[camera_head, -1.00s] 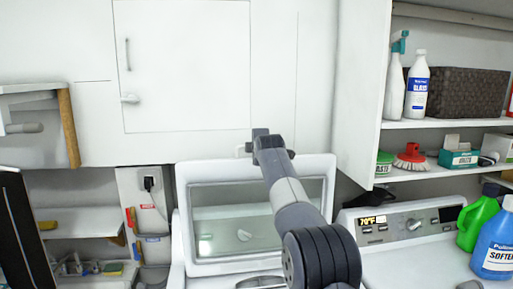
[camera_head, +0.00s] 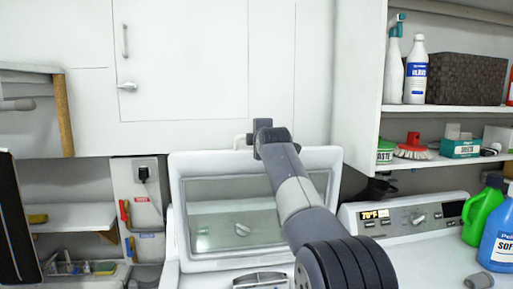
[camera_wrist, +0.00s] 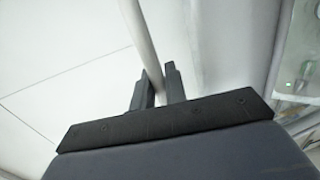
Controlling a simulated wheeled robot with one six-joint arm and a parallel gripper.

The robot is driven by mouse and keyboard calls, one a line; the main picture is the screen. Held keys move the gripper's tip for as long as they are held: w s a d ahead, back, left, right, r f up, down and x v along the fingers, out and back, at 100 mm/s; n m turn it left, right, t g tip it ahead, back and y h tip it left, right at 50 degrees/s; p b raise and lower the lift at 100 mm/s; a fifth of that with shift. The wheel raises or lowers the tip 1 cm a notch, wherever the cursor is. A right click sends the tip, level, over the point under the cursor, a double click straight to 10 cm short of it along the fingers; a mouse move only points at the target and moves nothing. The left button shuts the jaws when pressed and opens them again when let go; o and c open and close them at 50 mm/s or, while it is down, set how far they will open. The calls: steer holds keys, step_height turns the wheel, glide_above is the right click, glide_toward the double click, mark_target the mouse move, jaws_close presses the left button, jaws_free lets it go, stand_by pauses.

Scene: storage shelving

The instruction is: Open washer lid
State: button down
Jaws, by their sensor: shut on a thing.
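The washer lid (camera_head: 180,212), a white frame around a glass panel (camera_head: 215,210), stands raised and steeply tilted over the washer in the head view. My gripper (camera_head: 258,148) is at the lid's top edge, where a light handle (camera_head: 240,141) shows just to its left. In the wrist view, the dark fingers of my gripper (camera_wrist: 160,85) are shut around a pale bar (camera_wrist: 141,42), the handle. Part of the lid's glass shows at the right edge of the wrist view. My arm covers the lid's right part in the head view.
A white wall cabinet (camera_head: 185,60) is close behind and above the lid. On the right are a control panel (camera_head: 400,218), a green jug (camera_head: 482,215) and a blue bottle (camera_head: 500,240). Shelves with bottles and a dark basket (camera_head: 467,78) are above. A low shelf (camera_head: 70,217) is at left.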

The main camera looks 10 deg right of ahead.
steer(key=shift+s+f+b, duration=0.2)
steer(key=shift+s+b, duration=0.9)
steer(key=shift+s, duration=0.05)
steer(key=c, duration=1.5)
jaws_free()
steer(key=s+b, duration=0.1)
steer(key=s, duration=0.2)
steer(key=s+b, duration=0.1)
steer(key=s, duration=0.3)
steer(key=s+b, duration=0.1)
steer(key=s, duration=0.2)
steer(key=shift+s+r, duration=0.4)
